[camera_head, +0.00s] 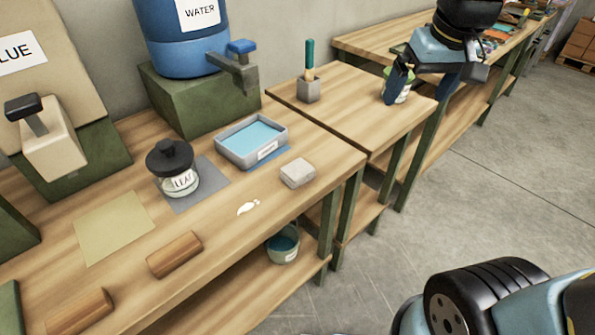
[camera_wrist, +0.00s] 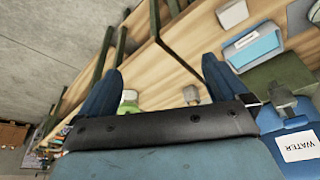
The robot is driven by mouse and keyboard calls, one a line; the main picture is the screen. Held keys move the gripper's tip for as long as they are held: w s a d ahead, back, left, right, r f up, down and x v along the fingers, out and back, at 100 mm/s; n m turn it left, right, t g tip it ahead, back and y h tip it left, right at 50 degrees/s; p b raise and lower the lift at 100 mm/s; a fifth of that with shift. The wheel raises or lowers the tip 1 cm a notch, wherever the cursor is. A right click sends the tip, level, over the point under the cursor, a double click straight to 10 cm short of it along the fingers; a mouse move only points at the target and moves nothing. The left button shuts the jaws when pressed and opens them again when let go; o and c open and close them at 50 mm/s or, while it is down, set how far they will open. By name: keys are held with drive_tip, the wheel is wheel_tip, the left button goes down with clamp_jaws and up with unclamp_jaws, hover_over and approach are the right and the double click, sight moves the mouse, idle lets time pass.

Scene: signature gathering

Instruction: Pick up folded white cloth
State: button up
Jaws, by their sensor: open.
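A folded white cloth (camera_head: 298,172), a small pale grey-white block, lies flat near the right front corner of the near workbench. It also shows at the top of the wrist view (camera_wrist: 232,14). My gripper (camera_head: 414,90) is open and empty, high at the upper right of the head view, above the second bench and away from the cloth. In the wrist view my two blue fingers (camera_wrist: 163,66) are spread apart, and the cloth lies beyond the right one.
Near the cloth are a grey tray of blue liquid (camera_head: 252,139), a lidded jar (camera_head: 175,169) and a white splotch (camera_head: 248,207). A brush holder (camera_head: 309,89) and a green-white can (camera_head: 404,95) stand on the second bench. A blue water barrel (camera_head: 185,45) stands behind.

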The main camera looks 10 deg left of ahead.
drive_tip(key=w+a+f+n+g, duration=0.1)
drive_tip(key=w+a+f+n, duration=0.1)
drive_tip(key=a, duration=0.4)
drive_tip(key=w+a+f+n+g, duration=0.1)
drive_tip(key=w+a+f, duration=0.15)
drive_tip(key=a, duration=0.25)
drive_tip(key=n+g+h, duration=0.1)
drive_tip(key=n, duration=0.2)
hover_over(294, 166)
drive_tip(key=f, duration=1.4)
drive_tip(key=shift+s+d+f, duration=0.1)
drive_tip(key=shift+s, duration=0.25)
drive_tip(key=shift+w+f, duration=0.15)
drive_tip(key=shift+f, duration=1.35)
drive_tip(key=shift+w+f, duration=0.15)
drive_tip(key=shift+f, duration=1.3)
drive_tip(key=c, duration=0.9)
